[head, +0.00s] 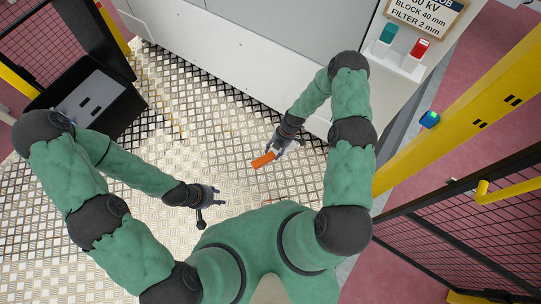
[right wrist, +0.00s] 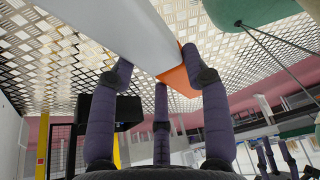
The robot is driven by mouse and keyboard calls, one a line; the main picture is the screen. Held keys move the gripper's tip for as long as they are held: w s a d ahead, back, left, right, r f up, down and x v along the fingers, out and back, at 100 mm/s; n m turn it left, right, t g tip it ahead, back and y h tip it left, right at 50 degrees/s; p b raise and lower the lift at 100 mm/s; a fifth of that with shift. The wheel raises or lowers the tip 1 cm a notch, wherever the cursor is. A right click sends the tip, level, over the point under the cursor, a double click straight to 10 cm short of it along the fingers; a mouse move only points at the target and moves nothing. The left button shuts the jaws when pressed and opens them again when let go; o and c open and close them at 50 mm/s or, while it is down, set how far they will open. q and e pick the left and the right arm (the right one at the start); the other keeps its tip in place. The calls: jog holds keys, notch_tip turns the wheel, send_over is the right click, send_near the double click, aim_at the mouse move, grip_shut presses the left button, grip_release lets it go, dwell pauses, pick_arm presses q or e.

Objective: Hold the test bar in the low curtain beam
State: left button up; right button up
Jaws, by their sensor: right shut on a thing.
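The test bar shows its orange end (head: 263,160) in the head view, below and left of my right gripper (head: 279,143). In the right wrist view, the pale grey length of the bar (right wrist: 125,32) leads to an orange end (right wrist: 178,78), between the purple fingers of my right gripper (right wrist: 157,75). The right gripper is shut on the bar and holds it clear of the machine front. My left gripper (head: 213,197) is empty with its fingers spread, over the floor. No curtain beam is visible as a line, so the bar's relation to it cannot be told.
A yellow post (head: 455,98) with a small blue-green device (head: 430,119) stands at right. Dark mesh fencing (head: 470,235) is beyond it. The white machine (head: 230,45) closes off the back. A black bin (head: 110,125) stands at left. The metal floor (head: 215,125) between is clear.

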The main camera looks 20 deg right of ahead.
jog(key=w+d+b, duration=0.4)
jog(key=d, duration=0.2)
jog(key=shift+w, duration=0.3)
jog(key=shift+d, duration=0.1)
dwell(1.2)
jog(key=shift+s+a+p, duration=0.25)
jog(key=shift+s+a, duration=0.95)
jog(key=shift+a, duration=0.4)
jog(key=shift+s+a+p, duration=0.3)
jog(key=shift+s+a, duration=0.85)
jog(key=shift+a, duration=0.5)
jog(key=shift+s+a+p, duration=0.25)
jog(key=shift+s+a, duration=0.95)
jog(key=shift+a, duration=0.4)
jog(key=w+r+m+t+p, duration=0.1)
jog(key=w+r+m, duration=0.2)
jog(key=r, duration=0.2)
jog(key=w+r+m+t, duration=0.1)
jog(key=w+r+m, duration=0.2)
jog(key=r, duration=0.3)
notch_tip(320, 180, up, 21)
jog(key=m+t+h+p, duration=0.3)
jog(key=m+h, duration=0.2)
jog(key=m, duration=0.9)
send_over(268, 159)
jog(key=w+d, duration=0.3)
jog(key=w, duration=0.1)
jog(key=shift+w+r, duration=0.15)
jog(key=shift+r, duration=0.05)
